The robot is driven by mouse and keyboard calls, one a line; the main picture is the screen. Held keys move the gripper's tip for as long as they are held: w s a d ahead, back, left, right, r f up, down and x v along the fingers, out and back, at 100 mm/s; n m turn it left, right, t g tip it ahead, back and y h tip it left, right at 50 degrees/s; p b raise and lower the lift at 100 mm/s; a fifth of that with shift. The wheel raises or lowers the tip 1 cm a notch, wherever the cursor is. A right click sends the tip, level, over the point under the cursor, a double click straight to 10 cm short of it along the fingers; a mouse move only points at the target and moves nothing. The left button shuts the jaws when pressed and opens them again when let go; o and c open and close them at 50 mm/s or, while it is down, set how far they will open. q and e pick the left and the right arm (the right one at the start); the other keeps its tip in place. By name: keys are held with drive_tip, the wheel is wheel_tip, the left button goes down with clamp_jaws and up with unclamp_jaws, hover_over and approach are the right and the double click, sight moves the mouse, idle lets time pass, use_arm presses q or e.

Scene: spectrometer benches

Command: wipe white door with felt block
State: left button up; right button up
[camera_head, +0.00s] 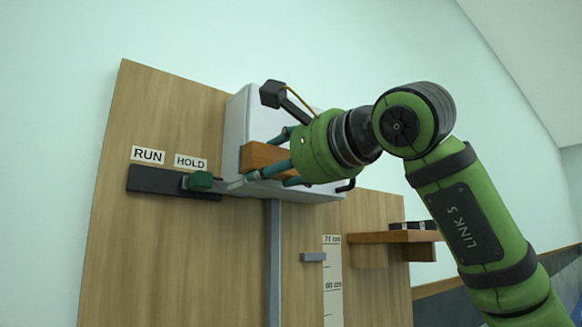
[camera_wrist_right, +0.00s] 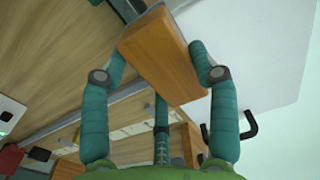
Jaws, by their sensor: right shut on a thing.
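The white door (camera_head: 240,122) is on the front of a white box mounted on the wooden board. A black handle (camera_head: 346,186) sits at its lower right; it also shows in the wrist view (camera_wrist_right: 246,127). My right gripper (camera_head: 268,157) is in front of the door's lower part, its teal fingers shut on the felt block (camera_head: 258,157). The block's orange-brown wooden body (camera_wrist_right: 166,52) shows between the fingers in the wrist view. Its far face is toward the door; I cannot tell whether it touches. My left gripper is out of view.
A green slider knob (camera_head: 199,181) sits at HOLD on a dark rail (camera_head: 155,180), left of the box. A grey vertical rail (camera_head: 273,255) runs below the box, beside a ruler strip (camera_head: 332,280). A wooden shelf (camera_head: 385,238) with small dark items stands lower right.

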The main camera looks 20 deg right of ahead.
drive_tip(key=shift+a, duration=0.25)
drive_tip(key=shift+s, duration=0.1)
drive_tip(key=shift+b+v, duration=0.65)
drive_tip(key=shift+v, duration=2.2)
drive_tip(key=shift+v, duration=1.6)
